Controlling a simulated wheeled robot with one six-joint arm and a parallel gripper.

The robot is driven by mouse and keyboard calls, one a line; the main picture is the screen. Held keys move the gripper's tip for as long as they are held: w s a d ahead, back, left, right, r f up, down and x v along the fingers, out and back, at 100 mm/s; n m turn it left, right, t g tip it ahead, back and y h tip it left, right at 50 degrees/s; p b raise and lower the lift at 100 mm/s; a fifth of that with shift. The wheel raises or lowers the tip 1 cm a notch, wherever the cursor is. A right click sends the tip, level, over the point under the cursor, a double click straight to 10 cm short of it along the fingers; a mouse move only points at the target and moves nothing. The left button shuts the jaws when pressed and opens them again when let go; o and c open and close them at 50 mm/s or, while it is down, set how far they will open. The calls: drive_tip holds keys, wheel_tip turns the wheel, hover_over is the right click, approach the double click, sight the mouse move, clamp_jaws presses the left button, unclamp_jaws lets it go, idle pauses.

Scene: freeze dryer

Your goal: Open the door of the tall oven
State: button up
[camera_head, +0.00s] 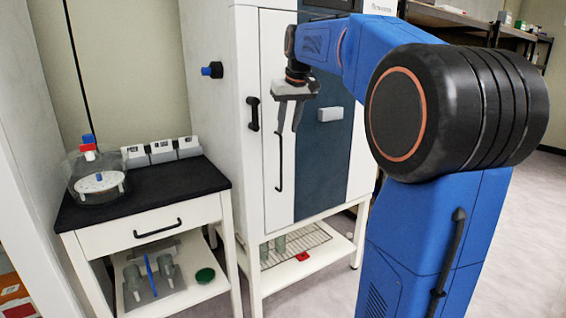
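The tall oven (340,180) is a white cabinet with a dark blue-grey front panel and stands upright behind my arm. Its door looks closed. A long black vertical handle (280,165) is on the front, and a shorter black handle (253,114) is on the white part to its left. My gripper (289,126) points down in front of the oven, with its two fingers apart. The fingertips appear near the top end of the long handle. I cannot tell whether they touch it, and the gripper overlaps the handle's top.
A black-topped side table (165,195) at left holds a clear round vessel (97,180) and several small white devices (163,150). The oven's lower shelf (322,258) holds a wire rack. Open floor (520,240) lies at right.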

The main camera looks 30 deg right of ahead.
sight(281, 159)
drive_tip(key=x, duration=1.6)
drive_tip(key=shift+w+f, duration=0.1)
drive_tip(key=shift+f, duration=0.2)
clamp_jaws()
